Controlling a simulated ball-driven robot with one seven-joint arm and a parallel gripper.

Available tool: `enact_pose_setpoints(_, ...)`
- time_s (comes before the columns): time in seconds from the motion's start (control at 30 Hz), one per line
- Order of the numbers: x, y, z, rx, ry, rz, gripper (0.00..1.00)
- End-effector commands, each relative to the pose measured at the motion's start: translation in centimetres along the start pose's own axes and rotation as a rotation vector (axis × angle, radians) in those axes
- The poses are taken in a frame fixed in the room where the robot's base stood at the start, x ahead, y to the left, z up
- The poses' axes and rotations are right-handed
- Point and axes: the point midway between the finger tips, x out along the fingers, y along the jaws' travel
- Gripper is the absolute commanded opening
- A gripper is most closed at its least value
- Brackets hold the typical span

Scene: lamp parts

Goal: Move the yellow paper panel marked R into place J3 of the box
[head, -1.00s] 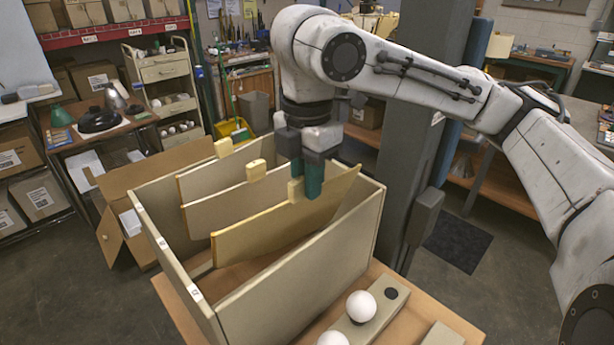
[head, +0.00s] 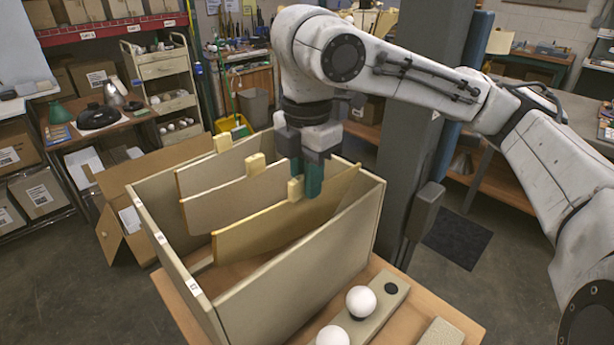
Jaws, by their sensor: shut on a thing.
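The box (head: 290,275) is a large open-topped beige box on a wooden table. Several panels with yellow tabs stand inside it. The front panel (head: 255,233) is yellowish and sits slightly tilted, its right end higher. My gripper (head: 304,186), with teal fingers, is shut on this panel's tab (head: 294,190). No R mark can be read on it. A middle panel (head: 225,203) and a back panel (head: 200,176) stand behind it. A small label (head: 193,287) is on the box's left wall top; the place names are too small to read. The held panel's lower edge is inside the box.
White bulbs (head: 360,300) stand on a grey strip in front of the box, with a dark round socket (head: 391,288) beside them. A grey column (head: 415,120) stands close behind the box at right. An open cardboard box (head: 112,238) is at left.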

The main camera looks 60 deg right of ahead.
Motion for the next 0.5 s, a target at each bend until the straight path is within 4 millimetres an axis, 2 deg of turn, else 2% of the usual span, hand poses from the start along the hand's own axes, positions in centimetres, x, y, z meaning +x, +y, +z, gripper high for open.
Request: enact_pose_setpoints(0.5, 0.79, -0.01, -0.03, 0.0, 0.0, 0.0, 0.0)
